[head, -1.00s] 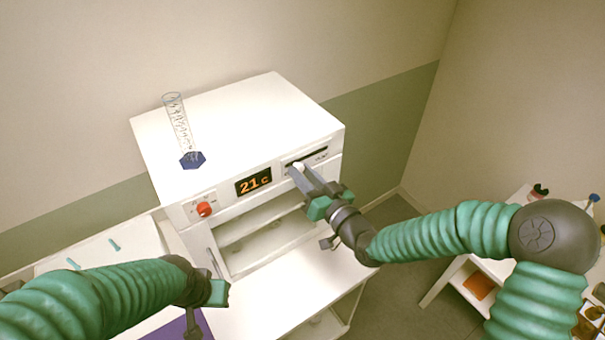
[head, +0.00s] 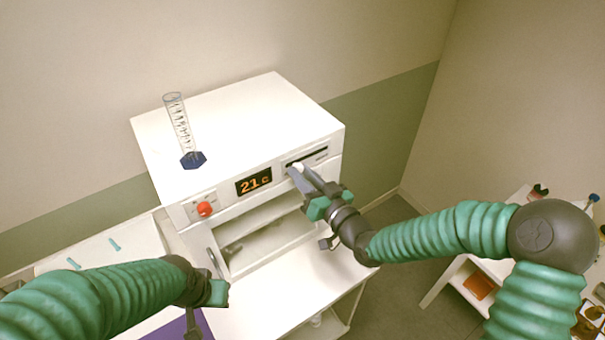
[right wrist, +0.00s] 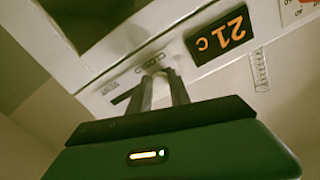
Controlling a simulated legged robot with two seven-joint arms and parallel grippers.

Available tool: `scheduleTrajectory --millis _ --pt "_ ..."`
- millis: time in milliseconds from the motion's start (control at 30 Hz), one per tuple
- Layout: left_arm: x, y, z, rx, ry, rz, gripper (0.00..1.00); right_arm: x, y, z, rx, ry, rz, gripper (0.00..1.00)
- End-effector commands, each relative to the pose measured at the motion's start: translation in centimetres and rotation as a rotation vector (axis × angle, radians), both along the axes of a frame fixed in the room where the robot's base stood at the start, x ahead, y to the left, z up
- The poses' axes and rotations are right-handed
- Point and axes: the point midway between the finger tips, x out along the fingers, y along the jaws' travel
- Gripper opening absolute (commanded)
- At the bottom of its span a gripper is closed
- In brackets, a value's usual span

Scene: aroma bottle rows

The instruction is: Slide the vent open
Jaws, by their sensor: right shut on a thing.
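The vent is a dark slot (head: 312,156) in a light panel at the right of the white oven's front. A small white knob (head: 299,167) sits at the slot's left end. My right gripper (head: 298,170) is shut on this knob, its fingertips partly hiding it. In the right wrist view, the two fingers (right wrist: 161,79) meet at the panel beside faint lettering, with the knob mostly hidden between them. My left gripper (head: 216,293) hangs low at the left, in front of the oven; its fingers are not clear.
The white oven (head: 240,115) has a red dial (head: 204,208) and a display (head: 253,182) reading 21 C. A clear cylinder with a blue base (head: 193,160) stands on top. The open compartment lies below. A side table (head: 455,282) stands at the right.

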Motion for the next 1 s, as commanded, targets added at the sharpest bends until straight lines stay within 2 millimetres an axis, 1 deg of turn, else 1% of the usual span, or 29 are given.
scheduleTrajectory --millis 367,467,567,700,800,900,1000 --pt "0.0 0.0 0.0 0.0 0.0 0.0 0.0 0.0 0.0 0.0 0.0 0.0 -0.001 0.0" --pt "0.0 0.0 -0.1 0.0 0.0 0.0 0.0 0.3 -0.3 0.0 0.002 -0.001 -0.003 0.0" --pt "0.0 0.0 -0.2 0.0 0.0 0.0 0.0 1.2 -1.6 0.0 0.003 -0.002 -0.003 0.0" --pt "0.0 0.0 -0.3 0.0 0.0 0.0 0.0 3.2 -4.6 0.1 0.002 -0.005 -0.005 0.0" --pt "0.0 0.0 -0.4 0.0 0.0 0.0 0.0 4.4 -6.3 0.1 0.003 -0.006 -0.004 0.0" --pt "0.0 0.0 -0.4 0.0 0.0 0.0 0.0 5.1 -7.4 0.1 0.002 -0.003 0.0 0.0" --pt "0.0 0.0 -0.4 0.0 0.0 0.0 0.0 5.3 -7.9 0.1 0.0 -0.002 -0.001 0.0"
